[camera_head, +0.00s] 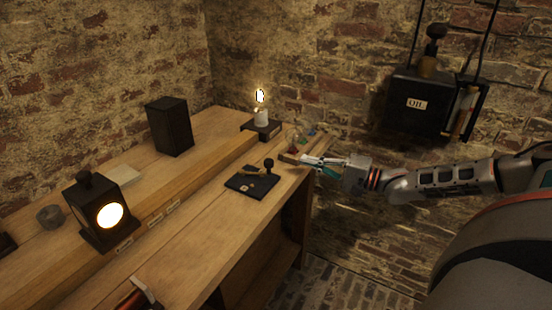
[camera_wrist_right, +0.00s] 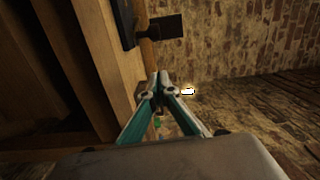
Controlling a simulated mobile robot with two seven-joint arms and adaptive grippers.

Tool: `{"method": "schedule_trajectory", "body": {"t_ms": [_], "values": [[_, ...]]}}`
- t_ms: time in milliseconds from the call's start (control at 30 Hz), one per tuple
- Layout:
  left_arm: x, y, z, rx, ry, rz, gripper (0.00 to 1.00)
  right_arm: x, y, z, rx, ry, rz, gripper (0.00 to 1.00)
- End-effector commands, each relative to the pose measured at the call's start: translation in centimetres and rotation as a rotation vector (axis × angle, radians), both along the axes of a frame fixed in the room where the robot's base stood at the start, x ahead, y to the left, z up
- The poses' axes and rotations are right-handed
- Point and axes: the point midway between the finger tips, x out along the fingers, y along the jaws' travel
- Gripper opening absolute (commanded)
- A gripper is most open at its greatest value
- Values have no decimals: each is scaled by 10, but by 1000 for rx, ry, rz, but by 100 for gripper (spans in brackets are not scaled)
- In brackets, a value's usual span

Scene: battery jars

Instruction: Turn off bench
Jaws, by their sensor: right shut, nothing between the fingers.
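A lit bulb (camera_head: 260,96) glows on a small dark base at the back end of the bench. My right gripper (camera_head: 306,160) is shut and empty, at the bench's right end, to the right of the switch board and apart from the knob. In the right wrist view its closed fingers (camera_wrist_right: 159,77) point towards the wooden bench edge, with a dark flat piece (camera_wrist_right: 165,27) above. My left gripper is not in view.
A lit lantern (camera_head: 107,214), a black box (camera_head: 169,126) and a grey round tin (camera_head: 50,217) stand on the bench.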

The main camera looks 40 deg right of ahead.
Motion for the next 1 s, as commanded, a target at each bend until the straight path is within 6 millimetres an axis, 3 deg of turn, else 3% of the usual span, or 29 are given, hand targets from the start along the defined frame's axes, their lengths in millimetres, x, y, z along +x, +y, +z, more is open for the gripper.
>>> {"method": "schedule_trajectory", "body": {"t_ms": [200,467,733,1000], "values": [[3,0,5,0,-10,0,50,1,-3,3,10,0,-4,0],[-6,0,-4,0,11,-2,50,4,-1,2,9,0,-3,0],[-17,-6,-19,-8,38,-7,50,34,14,-2,10,3,-2,0],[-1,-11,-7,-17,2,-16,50,67,30,0,9,2,-3,0]]}}
